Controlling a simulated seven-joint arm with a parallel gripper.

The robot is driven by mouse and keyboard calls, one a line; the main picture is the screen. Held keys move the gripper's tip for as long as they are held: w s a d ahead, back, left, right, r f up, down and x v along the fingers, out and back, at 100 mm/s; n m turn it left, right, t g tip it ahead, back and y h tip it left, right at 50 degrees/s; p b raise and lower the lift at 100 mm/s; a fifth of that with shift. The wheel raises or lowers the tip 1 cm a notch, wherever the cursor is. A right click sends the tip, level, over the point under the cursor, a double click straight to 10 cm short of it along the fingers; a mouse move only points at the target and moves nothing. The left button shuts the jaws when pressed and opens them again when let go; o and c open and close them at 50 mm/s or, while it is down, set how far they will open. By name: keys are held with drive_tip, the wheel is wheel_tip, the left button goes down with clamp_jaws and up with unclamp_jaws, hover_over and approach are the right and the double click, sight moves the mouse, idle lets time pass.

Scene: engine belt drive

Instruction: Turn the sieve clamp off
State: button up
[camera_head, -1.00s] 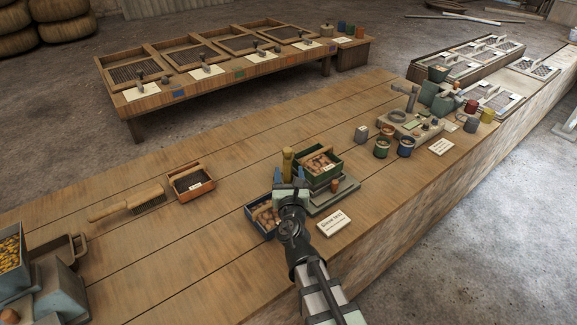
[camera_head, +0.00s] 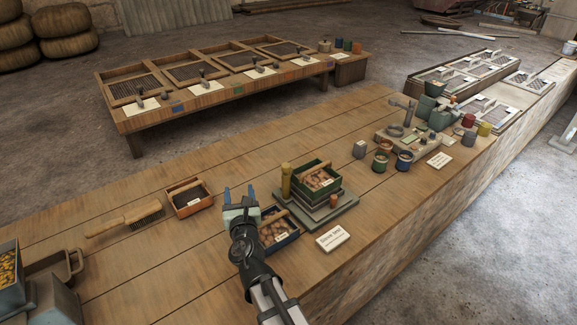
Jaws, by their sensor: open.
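A green sieve box (camera_head: 330,176) with a wooden bar across it and nut-like contents sits on a stepped green-grey stand (camera_head: 340,211). An upright olive-yellow post (camera_head: 286,181) rises at the stand's left, and a small orange-brown knob (camera_head: 333,201) is at its front. I cannot tell which part is the sieve clamp. My gripper (camera_head: 239,194) is open and empty, to the left of the stand and apart from the post in the picture. Its blue fingers point away from the camera. My arm partly covers a dark blue box of nuts (camera_head: 279,233).
A white label card (camera_head: 332,238) lies in front of the stand. An orange tray (camera_head: 188,197) and a brush (camera_head: 127,217) lie to the left. Cups (camera_head: 381,160) and a fixture (camera_head: 408,135) stand right. Bare bench lies behind the stand.

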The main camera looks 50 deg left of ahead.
drive_tip(key=s+a+m+t, duration=0.1)
drive_tip(key=s+a+m, duration=0.1)
drive_tip(key=a, duration=0.2)
drive_tip(key=m+t+h, duration=0.7)
drive_tip(key=t+h, duration=0.1)
drive_tip(key=h, duration=0.3)
approach(284, 170)
drive_tip(key=shift+y, duration=0.4)
drive_tip(key=x, duration=1.3)
drive_tip(key=shift+d, duration=0.15)
drive_tip(key=c, duration=1)
drive_tip(key=shift+o, duration=0.2)
